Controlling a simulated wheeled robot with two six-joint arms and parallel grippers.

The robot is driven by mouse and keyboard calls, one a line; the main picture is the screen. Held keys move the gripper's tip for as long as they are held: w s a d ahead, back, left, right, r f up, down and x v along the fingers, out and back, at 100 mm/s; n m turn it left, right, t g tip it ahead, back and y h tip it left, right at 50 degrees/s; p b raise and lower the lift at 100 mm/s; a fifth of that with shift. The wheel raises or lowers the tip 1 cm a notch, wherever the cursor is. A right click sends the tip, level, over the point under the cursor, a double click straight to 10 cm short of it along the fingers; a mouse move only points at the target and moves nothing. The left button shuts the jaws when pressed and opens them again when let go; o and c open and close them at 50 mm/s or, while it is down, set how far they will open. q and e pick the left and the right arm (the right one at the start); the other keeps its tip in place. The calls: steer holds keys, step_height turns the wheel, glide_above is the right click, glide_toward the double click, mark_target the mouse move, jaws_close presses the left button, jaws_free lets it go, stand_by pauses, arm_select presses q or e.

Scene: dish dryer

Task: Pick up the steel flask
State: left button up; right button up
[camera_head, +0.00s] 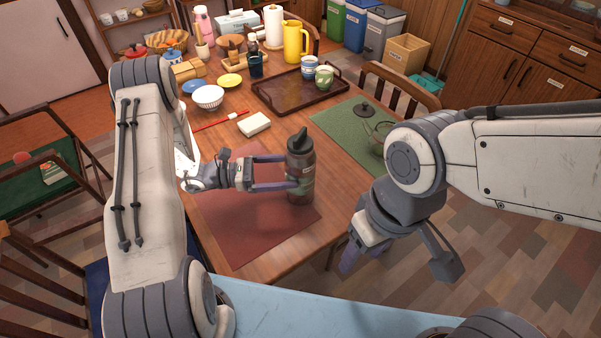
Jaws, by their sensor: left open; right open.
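The steel flask (301,171), dark grey-brown with a black looped lid, stands upright on the red placemat (255,236) near the table's front edge. My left gripper (288,173) comes at it from the left, level with its body. Its two fingers are apart and their tips reach the flask's side. I cannot tell whether they touch it. My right gripper (398,262) is open and empty, pointing down to the right of the flask, clear of it and off the table's edge.
Behind the flask are a white block (254,125), a white bowl (209,97) and a dark tray (298,91) with cups. A dark bottle (256,66) and yellow pitcher (295,42) stand farther back. A green placemat (343,121) holds a glass vessel (379,134).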

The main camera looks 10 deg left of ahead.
arm_select(q)
jaws_close()
steer(key=shift+r, duration=0.2)
steer(key=w+r, duration=1)
steer(key=w, duration=0.1)
steer(key=shift+w+a+r, duration=0.25)
steer(key=shift+w+r, duration=0.05)
steer(key=shift+r, duration=0.05)
stand_by(0.7)
